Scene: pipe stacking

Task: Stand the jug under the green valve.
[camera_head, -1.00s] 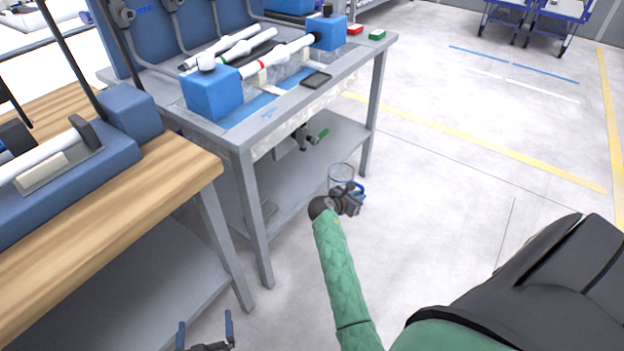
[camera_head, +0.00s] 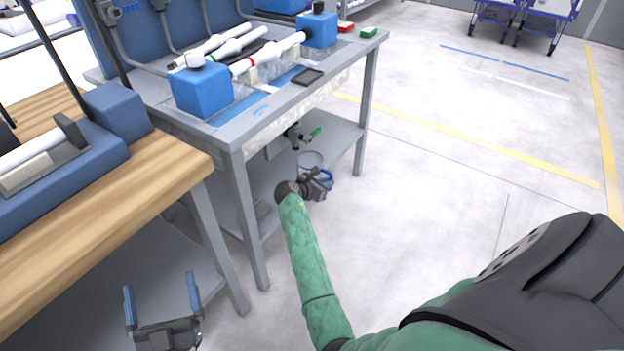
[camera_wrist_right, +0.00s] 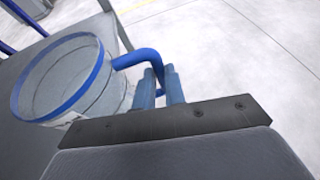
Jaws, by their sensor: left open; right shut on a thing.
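The clear jug with a blue rim and blue handle (camera_wrist_right: 78,82) is held by its handle in my right gripper (camera_wrist_right: 160,88), which is shut on it. In the head view the jug (camera_head: 311,160) is partly hidden behind my right gripper (camera_head: 318,184), at the front edge of the bench's lower shelf. The green valve lever (camera_head: 314,133) is on a fitting under the bench top, just above the jug. Whether the jug touches the shelf cannot be told. My left gripper (camera_head: 161,300) is open and empty at the lower left.
The grey bench (camera_head: 232,141) carries blue blocks, white pipes and a dark flat device (camera_head: 307,77). Its legs stand either side of the lower shelf (camera_head: 345,138). A wooden-topped table (camera_head: 110,215) is at the left. The floor to the right is open.

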